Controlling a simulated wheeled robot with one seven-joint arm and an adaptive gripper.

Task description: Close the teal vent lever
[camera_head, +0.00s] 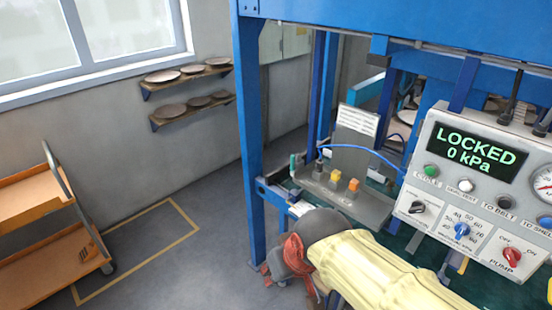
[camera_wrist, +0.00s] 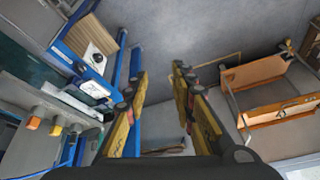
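A blue frame post (camera_head: 250,150) stands just left of the valve block. A control panel (camera_head: 480,190) at the right reads LOCKED, 0 kPa. An orange shelf cart (camera_head: 45,245) stands at the far left. The floor between cart and post is clear.

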